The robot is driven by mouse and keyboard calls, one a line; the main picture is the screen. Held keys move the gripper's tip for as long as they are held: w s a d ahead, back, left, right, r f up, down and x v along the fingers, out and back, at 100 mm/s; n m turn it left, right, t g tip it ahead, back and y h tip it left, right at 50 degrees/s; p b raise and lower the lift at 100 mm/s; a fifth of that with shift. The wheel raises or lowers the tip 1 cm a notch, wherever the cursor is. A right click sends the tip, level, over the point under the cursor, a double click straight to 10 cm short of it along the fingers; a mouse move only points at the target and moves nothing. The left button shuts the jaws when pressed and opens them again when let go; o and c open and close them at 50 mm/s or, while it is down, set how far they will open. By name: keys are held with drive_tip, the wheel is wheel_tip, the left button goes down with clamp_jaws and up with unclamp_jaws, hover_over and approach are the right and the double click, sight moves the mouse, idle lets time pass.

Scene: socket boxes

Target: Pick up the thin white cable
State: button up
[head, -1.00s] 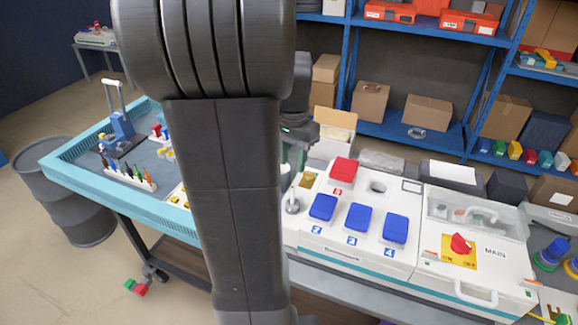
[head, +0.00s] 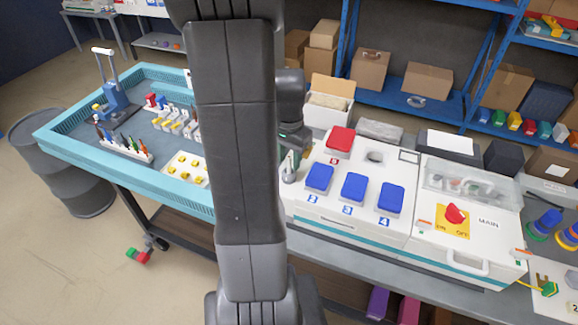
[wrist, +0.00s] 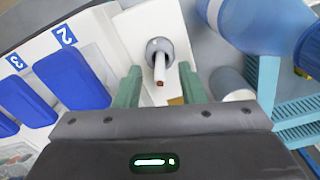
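The thin white cable (wrist: 160,73) shows in the wrist view as a short white stub with a copper-coloured tip, standing in a round grey socket (wrist: 153,48). In the head view the cable (head: 290,160) stands upright at the left end of the white socket box (head: 345,230). My gripper (wrist: 161,85) is open, with one green finger to each side of the cable's tip in the wrist view. I cannot tell how far the tip reaches between them. In the head view my gripper (head: 293,138) is just above the cable, partly hidden by my arm.
Blue covers (head: 353,188) and a red cover (head: 340,139) sit on the box right of the cable. A panel with a red switch (head: 455,214) is farther right. A teal-rimmed tray table (head: 150,185) is at left. A translucent blue object (wrist: 262,25) is near my gripper.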

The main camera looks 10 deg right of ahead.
drive_tip(key=shift+f, duration=1.15)
clamp_jaws()
drive_tip(key=shift+r, duration=0.1)
wheel_tip(320, 180, up, 10)
drive_tip(key=shift+f+b, duration=0.1)
drive_tip(key=shift+b, duration=0.2)
